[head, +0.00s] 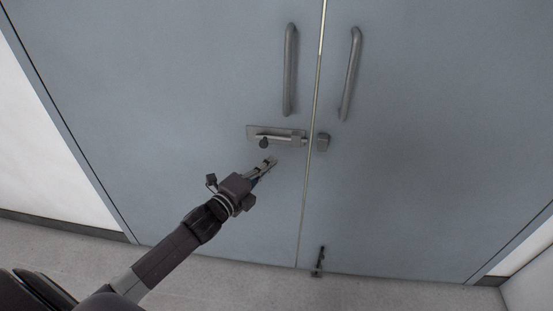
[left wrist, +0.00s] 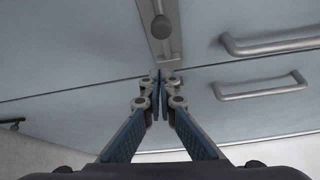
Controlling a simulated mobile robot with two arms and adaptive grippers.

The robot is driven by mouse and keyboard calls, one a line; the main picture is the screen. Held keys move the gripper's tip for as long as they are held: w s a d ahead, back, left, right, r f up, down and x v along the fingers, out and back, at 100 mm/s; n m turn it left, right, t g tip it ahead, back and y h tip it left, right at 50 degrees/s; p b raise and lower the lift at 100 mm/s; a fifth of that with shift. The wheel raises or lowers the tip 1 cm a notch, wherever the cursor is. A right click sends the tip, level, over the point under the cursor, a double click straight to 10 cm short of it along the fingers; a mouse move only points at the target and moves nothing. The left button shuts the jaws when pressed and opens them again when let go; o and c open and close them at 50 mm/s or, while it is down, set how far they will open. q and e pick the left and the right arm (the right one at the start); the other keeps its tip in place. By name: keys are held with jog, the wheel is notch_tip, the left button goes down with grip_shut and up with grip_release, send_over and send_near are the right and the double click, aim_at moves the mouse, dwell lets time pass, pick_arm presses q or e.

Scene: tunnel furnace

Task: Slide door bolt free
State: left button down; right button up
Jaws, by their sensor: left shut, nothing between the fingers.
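The door bolt (head: 277,135) is a grey metal plate with a sliding rod, mounted crosswise on the left door near the seam. Its dark round knob (head: 263,143) hangs at the plate's lower left side. The small keeper (head: 322,142) sits on the right door. I cannot tell whether the rod reaches into it. My left gripper (head: 268,161) is shut and empty, just below the knob and plate. In the left wrist view the knob (left wrist: 161,27) shows above my shut fingertips (left wrist: 158,76), apart from them; the fingers hide the keeper. My right gripper is not in view.
Two upright bar handles, left (head: 290,70) and right (head: 350,74), stand out from the doors above the bolt. A small dark fitting (head: 319,262) is at the foot of the seam. The door face around the bolt is otherwise flat and clear.

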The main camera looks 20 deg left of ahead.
pick_arm(q)
jog(key=v, duration=0.5)
jog(key=shift+s+d, duration=0.1)
jog(key=shift+d, duration=0.15)
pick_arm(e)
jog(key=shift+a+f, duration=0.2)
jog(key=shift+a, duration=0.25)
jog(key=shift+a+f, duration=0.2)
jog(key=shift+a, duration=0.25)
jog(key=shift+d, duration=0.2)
